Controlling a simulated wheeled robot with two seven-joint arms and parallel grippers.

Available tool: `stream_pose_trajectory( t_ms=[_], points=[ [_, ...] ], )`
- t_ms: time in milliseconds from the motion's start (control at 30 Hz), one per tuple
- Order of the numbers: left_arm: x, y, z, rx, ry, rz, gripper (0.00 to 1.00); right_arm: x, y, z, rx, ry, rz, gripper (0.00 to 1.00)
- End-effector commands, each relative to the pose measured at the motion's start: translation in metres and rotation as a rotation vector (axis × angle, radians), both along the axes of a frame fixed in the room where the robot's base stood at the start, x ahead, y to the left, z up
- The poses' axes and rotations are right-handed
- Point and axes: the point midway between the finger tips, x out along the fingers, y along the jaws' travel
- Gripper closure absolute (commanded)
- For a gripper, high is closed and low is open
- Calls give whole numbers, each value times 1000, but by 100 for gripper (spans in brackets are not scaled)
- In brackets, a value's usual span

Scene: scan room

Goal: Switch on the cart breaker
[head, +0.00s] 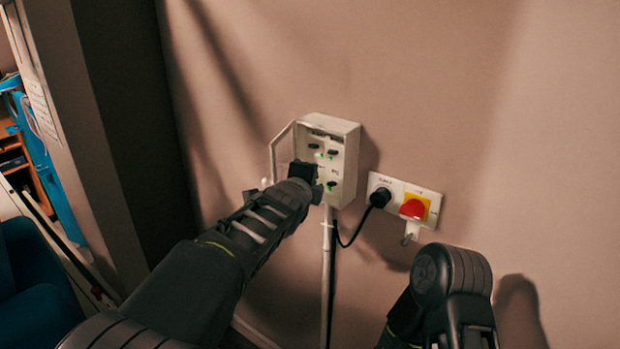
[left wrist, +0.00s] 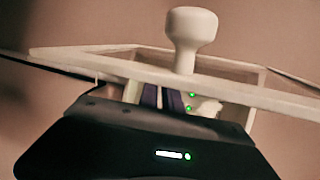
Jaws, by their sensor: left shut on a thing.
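An off-white breaker box (head: 345,135) is on the wall with its door (head: 282,153) swung open to the left. Three small dark switches show inside, at upper left (head: 314,146), upper right (head: 333,152) and lower right (head: 332,184), with green lights near them. My left gripper (head: 306,172) reaches into the lower left of the box and is shut on a breaker switch, which the gripper hides. In the left wrist view its dark fingers (left wrist: 162,98) are close together behind the door edge. Which switch is the cart breaker cannot be read. My right gripper's fingertips are not seen.
The door's white knob (left wrist: 192,35) stands close in front of the left wrist camera. Right of the box is a wall plate (head: 427,192) with a black plug (head: 380,197) and a red rotary switch (head: 413,209). A conduit (head: 326,260) runs down below the box.

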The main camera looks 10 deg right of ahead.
Motion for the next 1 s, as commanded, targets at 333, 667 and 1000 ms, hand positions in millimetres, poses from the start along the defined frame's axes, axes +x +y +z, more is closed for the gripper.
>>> stream_pose_trajectory(
  t_ms=[333, 667, 1000],
  points=[
    [0, 0, 0, 1, 0, 0, 83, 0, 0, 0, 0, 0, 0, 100],
    [-15, 6, 4, 0, -3, -2, 83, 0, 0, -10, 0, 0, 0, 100],
    [-60, 28, 21, 0, -2, -3, 83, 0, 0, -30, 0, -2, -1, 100]
  ],
)
